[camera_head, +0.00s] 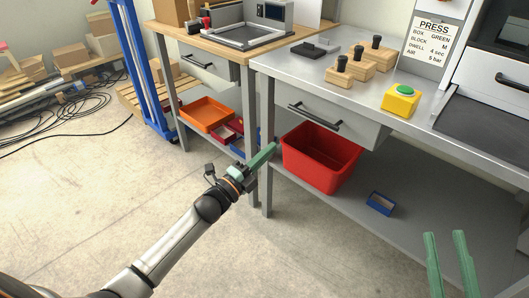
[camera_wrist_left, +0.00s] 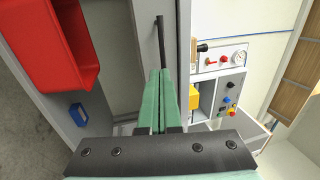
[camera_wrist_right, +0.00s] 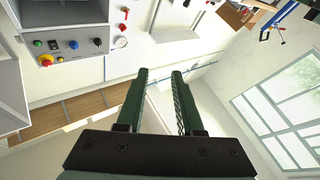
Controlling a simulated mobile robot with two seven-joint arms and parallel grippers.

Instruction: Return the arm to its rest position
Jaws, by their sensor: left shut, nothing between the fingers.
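My left gripper (camera_head: 268,152) reaches in from the left, in front of the workbench legs and left of the red bin. Its green fingers are together and empty, as the left wrist view (camera_wrist_left: 160,75) also shows. My right gripper (camera_head: 445,236) is at the lower right of the head view, in front of the bench. Its two green fingers stand apart with nothing between them, and the right wrist view (camera_wrist_right: 159,76) shows the same gap.
A red bin (camera_head: 318,160) and a small blue box (camera_head: 381,203) are on the lower shelf (camera_head: 335,215). Above are a drawer (camera_head: 330,117), wooden blocks with black knobs (camera_head: 357,66), and a yellow box with a green button (camera_head: 401,99). Bare floor (camera_head: 110,190) lies to the left.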

